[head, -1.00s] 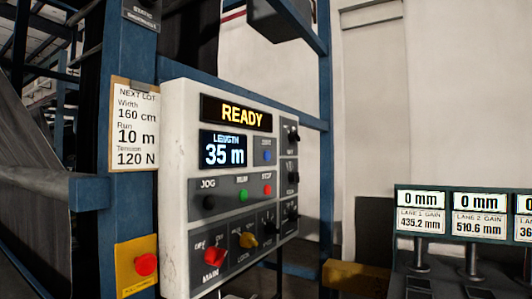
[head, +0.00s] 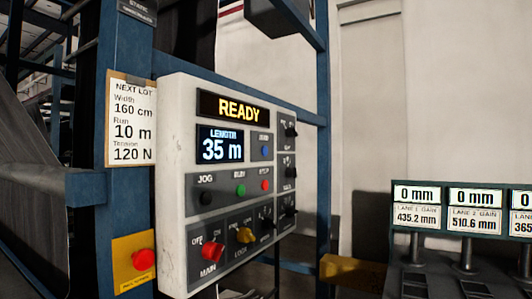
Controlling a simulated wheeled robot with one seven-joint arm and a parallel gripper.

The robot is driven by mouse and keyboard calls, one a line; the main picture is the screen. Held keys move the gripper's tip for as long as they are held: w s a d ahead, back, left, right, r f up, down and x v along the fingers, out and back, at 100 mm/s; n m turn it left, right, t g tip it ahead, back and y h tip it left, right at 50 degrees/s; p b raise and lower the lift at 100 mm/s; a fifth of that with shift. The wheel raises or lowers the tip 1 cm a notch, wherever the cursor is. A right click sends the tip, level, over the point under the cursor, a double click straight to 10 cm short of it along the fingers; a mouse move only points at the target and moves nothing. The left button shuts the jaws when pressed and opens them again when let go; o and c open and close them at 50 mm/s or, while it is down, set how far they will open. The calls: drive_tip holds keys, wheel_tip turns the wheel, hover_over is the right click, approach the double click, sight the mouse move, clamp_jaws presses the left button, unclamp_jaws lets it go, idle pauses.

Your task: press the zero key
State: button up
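A pale control panel (head: 172,180) is fixed to a blue frame. Its upper display (head: 234,107) reads READY in yellow. Below it the length display (head: 221,146) reads 35 m. Right of the length display is a small blue button (head: 266,151); the label above it is too small to read with certainty, but looks like ZERO. Nothing covers this button. My gripper is not in view.
Below are black, green and red buttons (head: 240,190), a red main switch (head: 212,251) and a yellow knob (head: 244,235). A red mushroom button (head: 143,260) is lower left. A lot card (head: 131,122) hangs left. Lane displays (head: 474,196) reading 0 mm stand right.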

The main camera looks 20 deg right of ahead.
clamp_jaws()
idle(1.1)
